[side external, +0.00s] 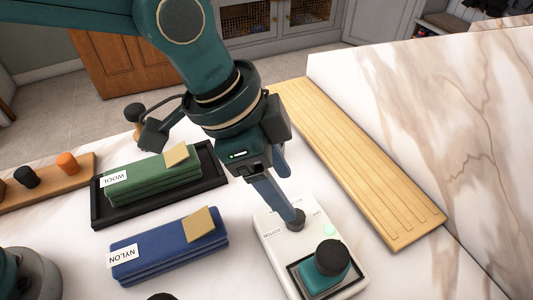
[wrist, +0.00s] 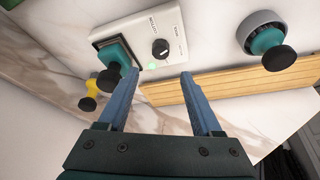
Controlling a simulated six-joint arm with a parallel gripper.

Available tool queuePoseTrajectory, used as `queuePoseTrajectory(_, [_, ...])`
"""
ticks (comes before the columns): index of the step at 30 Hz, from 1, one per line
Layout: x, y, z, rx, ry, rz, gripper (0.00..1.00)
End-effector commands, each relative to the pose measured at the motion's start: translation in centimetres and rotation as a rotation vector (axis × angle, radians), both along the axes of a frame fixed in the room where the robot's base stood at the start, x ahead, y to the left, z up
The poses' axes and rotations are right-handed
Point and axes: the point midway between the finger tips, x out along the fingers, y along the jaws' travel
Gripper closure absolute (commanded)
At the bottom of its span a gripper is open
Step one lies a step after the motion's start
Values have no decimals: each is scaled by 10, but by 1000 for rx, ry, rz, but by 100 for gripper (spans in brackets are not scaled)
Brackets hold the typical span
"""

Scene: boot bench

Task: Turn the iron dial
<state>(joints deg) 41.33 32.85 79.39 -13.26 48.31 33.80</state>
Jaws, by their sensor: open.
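The dial (wrist: 160,48) is a small round black knob with a pale mark on its face, on a white control box (wrist: 176,20). In the side view the dial (side external: 296,224) is partly covered by my gripper's finger. Printed labels around it include COTTON and OFF. A green lamp (wrist: 151,66) glows on the box near the dial. My gripper (wrist: 159,74) is open and empty. In the wrist view its two blue fingers stand apart with the dial ahead, between their lines. In the side view the fingertips are close to the dial; I cannot tell whether they touch it.
A teal iron with a black knob (side external: 330,256) sits in a dark square cradle on the box. A slatted wooden board (side external: 360,165) lies right of the box. Left are blue NYLON cloths (side external: 165,250) and green WOOL cloths (side external: 150,180) on a black tray (side external: 214,172).

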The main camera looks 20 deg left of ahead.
Motion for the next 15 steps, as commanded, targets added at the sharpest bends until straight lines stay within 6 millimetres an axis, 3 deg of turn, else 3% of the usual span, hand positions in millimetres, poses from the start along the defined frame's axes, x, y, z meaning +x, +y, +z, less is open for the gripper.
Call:
queuePoseTrajectory(3, [-1, 0, -22, 2, 4, 0, 34])
queuePoseTrajectory(15, [6, -15, -64, 1, 1, 0, 34])
